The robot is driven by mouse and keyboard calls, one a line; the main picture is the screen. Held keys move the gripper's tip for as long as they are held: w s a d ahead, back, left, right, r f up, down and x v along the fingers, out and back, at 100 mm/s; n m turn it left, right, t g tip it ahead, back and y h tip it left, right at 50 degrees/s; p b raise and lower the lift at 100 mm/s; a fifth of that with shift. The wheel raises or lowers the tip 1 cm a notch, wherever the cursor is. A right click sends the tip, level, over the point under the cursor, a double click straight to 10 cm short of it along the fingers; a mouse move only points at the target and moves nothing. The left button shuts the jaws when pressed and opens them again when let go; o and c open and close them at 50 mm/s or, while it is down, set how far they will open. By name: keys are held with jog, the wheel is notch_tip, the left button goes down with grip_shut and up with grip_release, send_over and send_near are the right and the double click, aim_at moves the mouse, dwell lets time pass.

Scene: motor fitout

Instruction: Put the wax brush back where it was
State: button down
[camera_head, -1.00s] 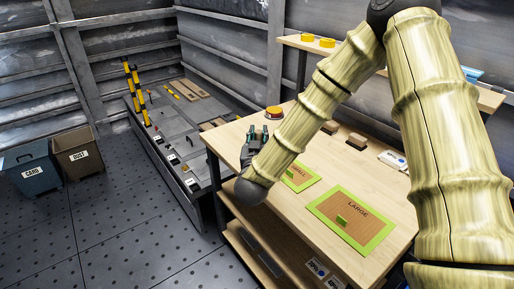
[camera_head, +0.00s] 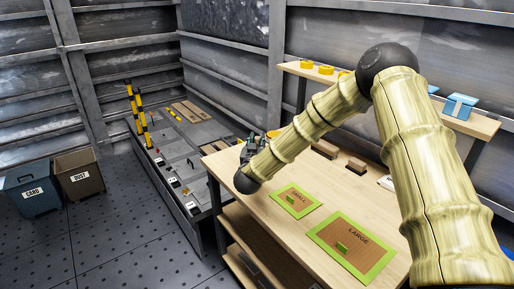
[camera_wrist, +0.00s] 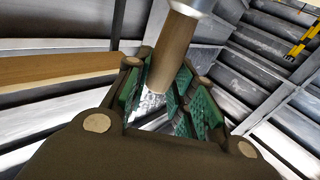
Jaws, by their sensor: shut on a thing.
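My gripper (camera_head: 254,143) is over the far left part of the workbench (camera_head: 270,215), small and dark in the head view. In the wrist view my gripper (camera_wrist: 165,100), with green finger pads, is shut on a brown round handle (camera_wrist: 175,50). A pale metal collar (camera_wrist: 192,5) shows at the handle's upper end. I take this to be the wax brush; its bristles are out of view. In the head view the brush cannot be made out.
Green-framed SMALL (camera_head: 297,200) and LARGE (camera_head: 350,245) panels lie on the bench. Brown blocks (camera_head: 325,148) stand at its back. A raised shelf holds yellow rolls (camera_head: 326,70) and a blue box (camera_head: 460,105). CARD (camera_head: 33,190) and DUST (camera_head: 80,172) bins stand left.

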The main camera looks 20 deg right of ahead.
jog(key=shift+w+f, duration=0.1)
jog(key=shift+w, duration=0.35)
jog(key=shift+d+f+p, duration=0.1)
jog(key=shift+f+p, duration=0.3)
jog(key=shift+f, duration=1.35)
jog(key=c, duration=1.2)
grip_release()
jog(key=b+v, duration=0.2)
jog(key=v, duration=1)
